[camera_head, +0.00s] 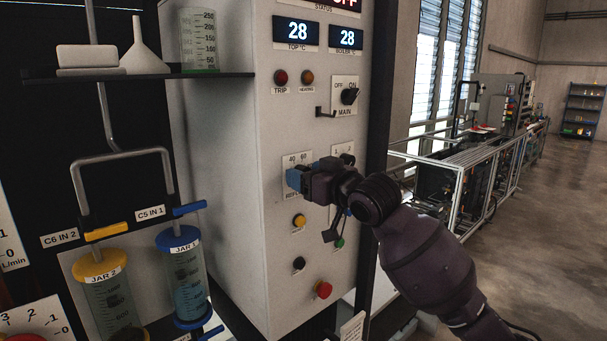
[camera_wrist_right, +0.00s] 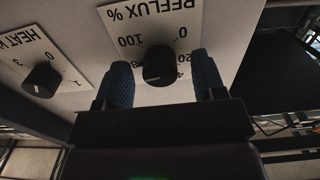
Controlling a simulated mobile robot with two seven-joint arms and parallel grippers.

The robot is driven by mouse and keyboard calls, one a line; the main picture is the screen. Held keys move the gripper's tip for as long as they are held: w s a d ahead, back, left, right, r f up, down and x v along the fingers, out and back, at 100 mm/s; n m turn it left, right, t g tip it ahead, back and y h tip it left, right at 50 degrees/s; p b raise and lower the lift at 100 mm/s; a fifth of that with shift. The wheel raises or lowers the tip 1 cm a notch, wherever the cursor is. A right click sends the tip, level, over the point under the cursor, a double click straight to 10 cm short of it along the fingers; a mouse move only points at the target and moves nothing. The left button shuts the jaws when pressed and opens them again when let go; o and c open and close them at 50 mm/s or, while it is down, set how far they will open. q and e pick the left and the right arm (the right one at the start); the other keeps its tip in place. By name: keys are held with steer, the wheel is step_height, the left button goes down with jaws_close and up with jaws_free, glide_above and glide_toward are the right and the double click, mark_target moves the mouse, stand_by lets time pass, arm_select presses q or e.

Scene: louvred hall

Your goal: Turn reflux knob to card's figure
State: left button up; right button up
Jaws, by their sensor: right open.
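The reflux knob (camera_wrist_right: 159,65) is a round black knob on a white "REFLUX %" plate (camera_wrist_right: 180,18), which looks upside down in the right wrist view. A pale mark shows on the knob's lower part; which figure it points at I cannot tell. My right gripper (camera_wrist_right: 162,82) is open, its blue fingertips on either side of the knob with gaps. In the head view the right gripper (camera_head: 298,180) is at the panel and hides the knob. A white card (camera_head: 352,328) shows low at the panel's right; its writing is too small to read. My left gripper is out of view.
The heat knob (camera_wrist_right: 41,80) is beside the reflux plate. The main switch (camera_head: 348,96) is above my gripper; a yellow button (camera_head: 299,220), black button (camera_head: 298,263) and red button (camera_head: 323,290) are below. Jars (camera_head: 186,275) stand left. Open floor (camera_head: 540,230) lies right.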

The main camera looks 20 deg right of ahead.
steer(key=shift+s, duration=0.15)
steer(key=v, duration=0.7)
stand_by(0.4)
